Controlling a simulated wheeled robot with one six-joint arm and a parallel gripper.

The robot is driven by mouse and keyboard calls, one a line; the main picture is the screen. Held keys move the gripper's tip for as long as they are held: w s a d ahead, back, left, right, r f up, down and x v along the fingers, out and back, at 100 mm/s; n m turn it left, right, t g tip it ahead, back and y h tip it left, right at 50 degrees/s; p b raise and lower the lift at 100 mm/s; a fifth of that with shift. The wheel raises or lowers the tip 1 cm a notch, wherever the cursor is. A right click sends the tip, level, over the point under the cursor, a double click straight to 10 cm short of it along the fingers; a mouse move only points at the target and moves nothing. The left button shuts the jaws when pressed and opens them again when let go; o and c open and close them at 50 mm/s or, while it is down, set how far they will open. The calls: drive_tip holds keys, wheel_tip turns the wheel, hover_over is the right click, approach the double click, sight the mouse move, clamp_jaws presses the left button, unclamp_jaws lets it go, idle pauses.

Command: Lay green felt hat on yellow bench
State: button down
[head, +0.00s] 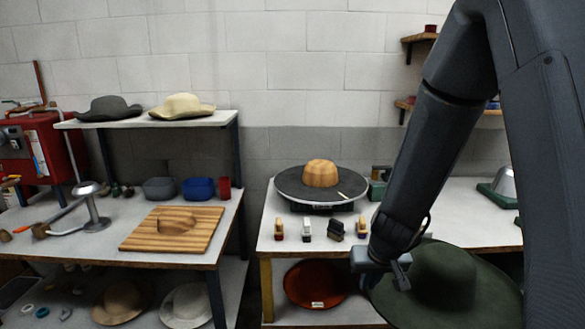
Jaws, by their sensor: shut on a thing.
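The green felt hat (446,272) is at the lower right, with a wide brim and a rounded crown. My gripper (396,274) is shut on the left side of its brim. The hat is in front of the right bench (290,245), which has a pale top and a yellow leg (266,290). The hat hides part of that bench's front edge and lower shelf. The far fingertips are partly hidden.
On the right bench are a round dark plate (290,186) with a wooden hat block (322,173) and several small bottles or brushes (307,229). A red-brown hat (316,284) lies on its lower shelf. The left bench (60,243) holds a wooden board (140,240).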

drive_tip(key=shift+b+x, duration=1.2)
drive_tip(key=shift+x, duration=0.45)
drive_tip(key=shift+s, duration=0.2)
drive_tip(key=p+v, duration=0.4)
drive_tip(key=v, duration=0.1)
drive_tip(key=w+p+v, duration=0.1)
drive_tip(key=p+v, duration=0.1)
drive_tip(key=p, duration=0.1)
drive_tip(key=shift+s+r, duration=0.15)
drive_tip(key=shift+r, duration=0.2)
drive_tip(key=shift+f, duration=0.3)
drive_tip(key=b+x, duration=0.7)
drive_tip(key=shift+s+f, duration=0.3)
drive_tip(key=p+v, duration=0.4)
drive_tip(key=v, duration=0.1)
drive_tip(key=w+p+v, duration=0.1)
drive_tip(key=p+v, duration=0.1)
drive_tip(key=p, duration=0.1)
drive_tip(key=shift+s+r, duration=0.15)
drive_tip(key=shift+r, duration=0.3)
drive_tip(key=shift+f, duration=0.1)
